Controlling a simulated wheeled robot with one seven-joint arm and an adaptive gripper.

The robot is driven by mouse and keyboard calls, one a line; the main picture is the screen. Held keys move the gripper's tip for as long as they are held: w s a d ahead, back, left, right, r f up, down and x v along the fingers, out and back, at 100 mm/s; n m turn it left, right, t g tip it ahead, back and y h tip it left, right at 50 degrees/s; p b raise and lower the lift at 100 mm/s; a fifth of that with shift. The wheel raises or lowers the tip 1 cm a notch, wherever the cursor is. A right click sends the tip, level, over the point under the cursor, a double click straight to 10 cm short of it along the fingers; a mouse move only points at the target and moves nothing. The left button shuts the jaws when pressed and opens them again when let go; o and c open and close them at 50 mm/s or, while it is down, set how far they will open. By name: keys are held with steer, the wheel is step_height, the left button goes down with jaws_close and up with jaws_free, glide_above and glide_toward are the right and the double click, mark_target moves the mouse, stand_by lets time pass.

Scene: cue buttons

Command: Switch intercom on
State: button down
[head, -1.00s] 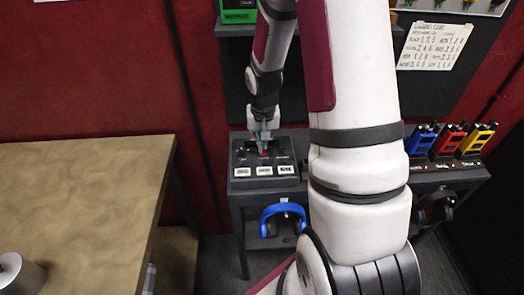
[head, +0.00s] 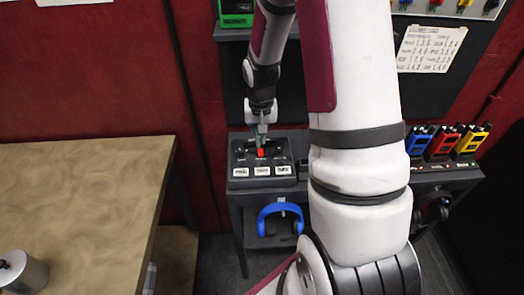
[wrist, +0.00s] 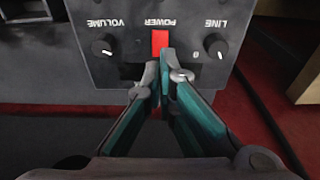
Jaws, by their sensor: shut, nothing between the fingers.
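The intercom (head: 239,171) is a dark box on a shelf, with a row of white labelled keys along its front. In the wrist view its panel (wrist: 130,71) reads upside down: VOLUME and LINE knobs stand on either side of a red POWER button (wrist: 160,42). The red button also shows bright in the head view (head: 261,152). My gripper (head: 261,140) is over the intercom, its fingers closed and empty. In the wrist view the fingertips (wrist: 166,66) are at the near edge of the red button; I cannot tell whether they touch it.
A blue headset (head: 281,210) hangs below the shelf. Blue, red and yellow radios (head: 445,141) stand to the right, past my arm. A wooden table (head: 80,200) with a metal cylinder (head: 22,272) is at the left.

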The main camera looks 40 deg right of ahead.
steer(key=shift+r+p, duration=0.75)
steer(key=shift+r, duration=1.15)
steer(key=shift+a+r, duration=0.1)
steer(key=shift+r, duration=0.1)
step_height(320, 180, up, 10)
steer(key=n+t, duration=0.1)
steer(key=n, duration=0.1)
glide_above(260, 150)
steer(key=s+a, duration=0.2)
steer(key=a, duration=0.3)
steer(key=s+a+r+n+t, duration=0.2)
steer(key=s+a+r+n, duration=0.1)
steer(key=s+a+r, duration=0.75)
steer(key=s+a+r+n, duration=0.1)
steer(key=s+r, duration=0.1)
steer(key=s, duration=0.2)
steer(key=s+a+r+t+y, duration=0.1)
steer(key=s+r, duration=0.1)
steer(key=s, duration=0.2)
steer(key=shift+s+a+r+n, duration=0.15)
steer(key=shift+s+r+n, duration=0.1)
steer(key=shift+s+n, duration=0.15)
steer(key=shift+w, duration=0.1)
